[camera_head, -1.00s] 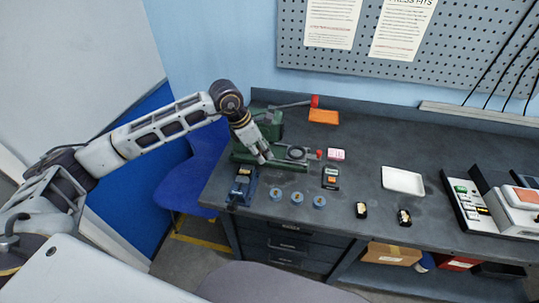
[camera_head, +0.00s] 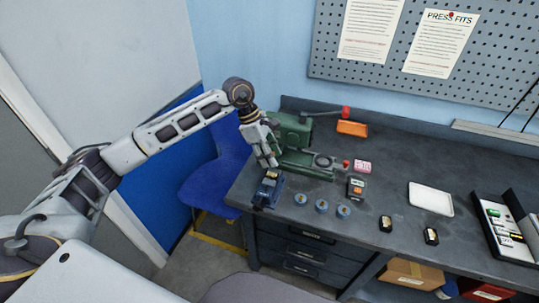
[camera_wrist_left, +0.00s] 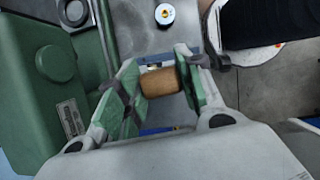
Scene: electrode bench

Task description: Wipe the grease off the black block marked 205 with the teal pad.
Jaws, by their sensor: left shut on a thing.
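My left gripper (camera_head: 268,165) is low over the bench's left front corner, just above a blue fixture (camera_head: 267,192). In the left wrist view its green-padded fingers (camera_wrist_left: 162,84) are shut on a brown, wood-like cylinder (camera_wrist_left: 160,82), with blue parts behind it. I cannot tell whether the cylinder is attached to the fixture. Two small black blocks with pale tops, one left (camera_head: 386,224) and one right (camera_head: 431,236), lie at the bench front. Their markings are too small to read, so I cannot tell which is 205. I cannot pick out a teal pad. My right gripper is out of view.
A green press (camera_head: 293,132) with a red-knobbed lever stands behind the fixture. Several round blue-rimmed discs (camera_head: 321,206), a dark box with an orange label (camera_head: 356,188), a pink block (camera_head: 362,167), an orange block (camera_head: 352,128) and a white tray (camera_head: 430,199) are on the bench.

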